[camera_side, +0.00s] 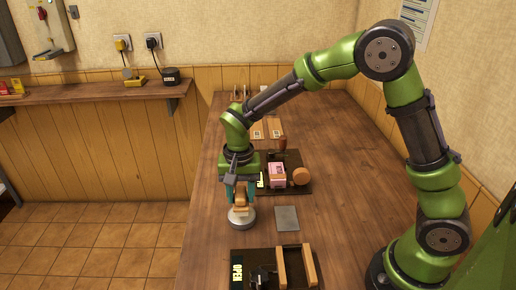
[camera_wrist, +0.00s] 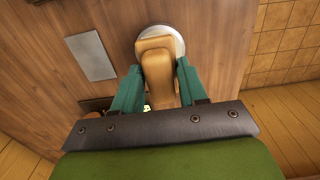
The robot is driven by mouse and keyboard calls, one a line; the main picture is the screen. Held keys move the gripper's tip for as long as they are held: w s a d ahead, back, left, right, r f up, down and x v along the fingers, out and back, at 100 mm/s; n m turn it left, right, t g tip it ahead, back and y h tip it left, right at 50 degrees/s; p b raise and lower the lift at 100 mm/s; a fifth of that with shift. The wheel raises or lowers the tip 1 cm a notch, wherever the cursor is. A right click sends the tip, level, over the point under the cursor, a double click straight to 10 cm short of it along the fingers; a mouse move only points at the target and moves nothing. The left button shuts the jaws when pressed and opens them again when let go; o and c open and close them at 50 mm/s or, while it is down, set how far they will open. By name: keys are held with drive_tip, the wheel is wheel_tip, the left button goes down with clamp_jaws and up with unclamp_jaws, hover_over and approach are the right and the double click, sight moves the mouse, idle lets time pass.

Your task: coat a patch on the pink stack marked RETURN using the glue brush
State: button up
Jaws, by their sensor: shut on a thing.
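My gripper (camera_side: 239,194) points down over the left side of the bench, its teal fingers shut on the wooden handle of the glue brush (camera_side: 240,204). In the wrist view the tan handle (camera_wrist: 157,68) sits between the fingers. The brush stands over or in a round pale metal pot (camera_side: 242,221); its rim also shows in the wrist view (camera_wrist: 178,42). The bristles are hidden. A pink stack (camera_side: 277,173) lies on a dark mat behind and right of my gripper. Any marking on it is too small to read.
A round wooden object (camera_side: 301,176) is right of the pink stack on the dark mat (camera_side: 300,190). A grey plate (camera_side: 287,218) lies right of the pot. A nearer dark mat marked OPEN (camera_side: 237,276) carries wooden bars (camera_side: 309,265). The bench's left edge is close to the pot.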

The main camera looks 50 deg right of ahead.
sight(240, 191)
drive_tip(key=shift+r, duration=2.3)
